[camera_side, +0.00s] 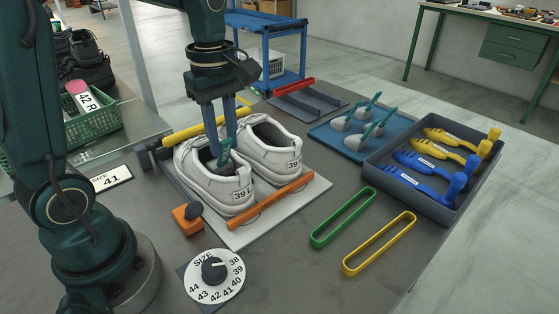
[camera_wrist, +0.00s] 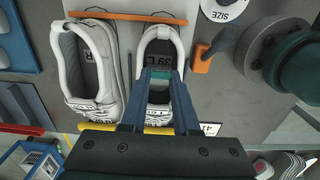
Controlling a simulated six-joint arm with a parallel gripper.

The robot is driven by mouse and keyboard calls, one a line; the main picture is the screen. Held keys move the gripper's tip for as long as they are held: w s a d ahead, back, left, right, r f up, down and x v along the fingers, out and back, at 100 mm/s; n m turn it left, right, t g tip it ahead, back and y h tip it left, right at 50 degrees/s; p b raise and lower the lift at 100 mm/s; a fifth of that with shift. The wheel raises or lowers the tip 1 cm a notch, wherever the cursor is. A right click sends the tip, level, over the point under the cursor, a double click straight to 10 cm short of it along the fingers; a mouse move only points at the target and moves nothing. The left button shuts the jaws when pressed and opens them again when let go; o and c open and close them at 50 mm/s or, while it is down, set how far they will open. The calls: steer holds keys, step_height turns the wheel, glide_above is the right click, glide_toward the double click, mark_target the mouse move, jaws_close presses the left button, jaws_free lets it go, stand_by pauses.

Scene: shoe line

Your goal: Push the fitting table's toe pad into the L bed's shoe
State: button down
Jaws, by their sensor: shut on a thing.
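The L bed's shoe (camera_side: 216,184), white and marked 39 L, sits on a pale fitting board (camera_side: 270,222). It also shows in the wrist view (camera_wrist: 180,48). The R shoe (camera_side: 270,150), marked 39 R, stands beside it. My gripper (camera_side: 229,140) points down into the opening of the L shoe. It is shut on the teal grip of a toe pad (camera_side: 222,158); the teal also shows between the fingers in the wrist view (camera_wrist: 161,74). The pad's lower part is hidden inside the shoe.
An orange bar (camera_side: 272,196) lies behind the heels and a yellow roller (camera_side: 195,128) at the toes. An orange block with a dark knob (camera_side: 187,220) stands close left. Several toe pads rest on a blue mat (camera_side: 331,137). A grey tray (camera_side: 415,193) holds shoe trees.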

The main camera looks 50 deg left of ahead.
steer(key=shift+a+f, duration=1.2)
steer(key=shift+f, duration=0.1)
steer(key=shift+a+f, duration=0.15)
steer(key=shift+a, duration=1.7)
steer(key=c, duration=0.6)
jaws_free()
steer(key=shift+d, duration=0.1)
steer(key=shift+d+r, duration=0.2)
steer(key=shift+d, duration=0.3)
steer(key=shift+d+r, duration=0.2)
steer(key=shift+d, duration=0.3)
steer(key=shift+r, duration=0.1)
